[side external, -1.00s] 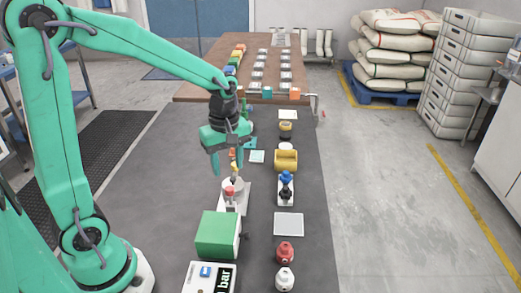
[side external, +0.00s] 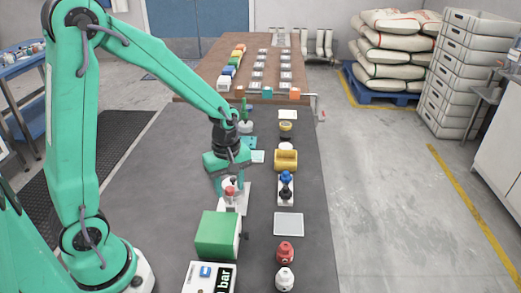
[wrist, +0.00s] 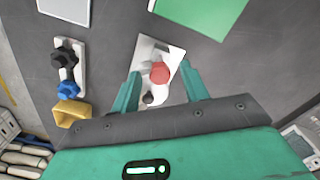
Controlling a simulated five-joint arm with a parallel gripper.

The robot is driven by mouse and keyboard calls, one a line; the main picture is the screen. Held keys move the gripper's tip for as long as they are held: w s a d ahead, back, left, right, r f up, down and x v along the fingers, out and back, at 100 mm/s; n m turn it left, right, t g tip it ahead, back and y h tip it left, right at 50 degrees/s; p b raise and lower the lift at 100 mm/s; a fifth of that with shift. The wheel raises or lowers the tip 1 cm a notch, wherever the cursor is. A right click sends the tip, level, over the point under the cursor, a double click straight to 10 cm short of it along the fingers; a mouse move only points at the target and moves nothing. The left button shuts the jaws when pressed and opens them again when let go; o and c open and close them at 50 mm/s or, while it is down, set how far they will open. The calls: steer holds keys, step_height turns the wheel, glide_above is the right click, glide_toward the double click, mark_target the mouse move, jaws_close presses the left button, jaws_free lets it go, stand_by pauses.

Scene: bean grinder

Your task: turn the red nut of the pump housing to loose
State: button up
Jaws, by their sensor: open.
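The red nut (side external: 229,191) sits on the white pump housing (side external: 242,198), which stands on the dark table just behind a green box. In the wrist view the red nut (wrist: 160,72) shows between my two fingers, with the white housing (wrist: 148,50) around it. A small dark knob (wrist: 148,98) is also on the housing, nearer my palm. My gripper (side external: 232,183) is open and low over the housing, one finger on each side of it. I see gaps between the fingers and the nut, and cannot tell the exact height.
The green box (side external: 217,235) stands close in front of the housing. To the right are a base with blue and black knobs (side external: 286,185), a yellow part (side external: 285,160), a grey plate (side external: 288,224) and a red knob (side external: 284,253). Bare table lies further left.

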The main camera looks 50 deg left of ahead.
jaws_close()
steer(key=shift+m, duration=0.5)
steer(key=m, duration=0.7)
steer(key=shift+m, duration=0.4)
steer(key=m, duration=0.4)
steer(key=shift+m, duration=0.3)
steer(key=m, duration=0.4)
steer(key=shift+a+m, duration=0.1)
steer(key=shift+m, duration=0.2)
